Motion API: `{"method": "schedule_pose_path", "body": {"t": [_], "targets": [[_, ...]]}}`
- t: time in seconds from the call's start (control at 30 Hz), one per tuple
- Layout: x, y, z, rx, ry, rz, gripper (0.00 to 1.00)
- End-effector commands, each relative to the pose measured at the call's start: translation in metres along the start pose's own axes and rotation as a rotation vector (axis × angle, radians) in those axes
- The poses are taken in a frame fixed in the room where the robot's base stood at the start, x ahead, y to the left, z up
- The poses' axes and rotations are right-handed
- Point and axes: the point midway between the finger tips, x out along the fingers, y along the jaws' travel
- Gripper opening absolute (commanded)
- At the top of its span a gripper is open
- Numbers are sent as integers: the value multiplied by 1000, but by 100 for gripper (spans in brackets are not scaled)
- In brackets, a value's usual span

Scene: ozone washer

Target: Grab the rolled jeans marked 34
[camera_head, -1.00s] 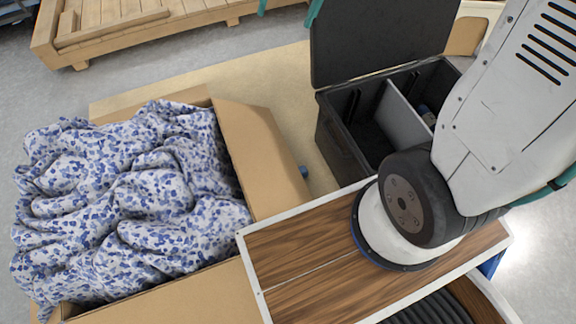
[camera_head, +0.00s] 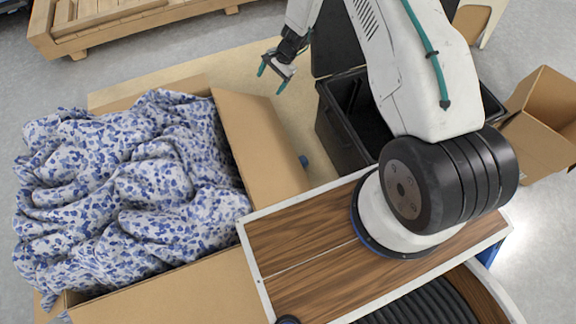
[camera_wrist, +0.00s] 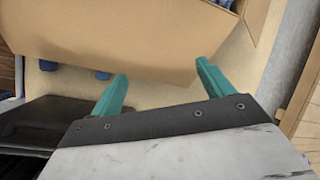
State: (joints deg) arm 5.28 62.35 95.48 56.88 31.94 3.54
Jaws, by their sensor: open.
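I see no rolled jeans marked 34 in either view. A cardboard box (camera_head: 262,150) at the left of the head view is covered by a crumpled white cloth with blue spots (camera_head: 130,190). What lies under the cloth is hidden. My gripper (camera_head: 272,78) has teal fingers and is open and empty, above the floor mat beyond the box's right side. In the wrist view my gripper (camera_wrist: 162,85) points toward a cardboard wall (camera_wrist: 130,35), with its fingers spread apart.
A black open case (camera_head: 345,140) stands right of the box, partly behind my arm. Another open cardboard box (camera_head: 545,125) is at the far right. A wooden pallet (camera_head: 130,22) lies at the back left. Tan matting (camera_head: 225,78) between them is mostly clear.

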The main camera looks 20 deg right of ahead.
Motion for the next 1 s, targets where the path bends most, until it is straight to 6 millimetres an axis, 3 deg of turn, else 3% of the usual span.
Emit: {"method": "schedule_pose_path", "body": {"t": [0.03, 0.2, 0.4, 0.5, 0.6, 0.73, 1.0], "targets": [[29, 16, -10, 45, 1, 10, 80], [109, 68, -38, 187, 26, 32, 80], [199, 146, -58, 349, 67, 71, 80], [234, 184, -63, 419, 87, 92, 80], [261, 217, -64, 472, 104, 111, 80], [280, 243, -64, 514, 119, 126, 80], [308, 256, -65, 531, 126, 132, 80]]}}
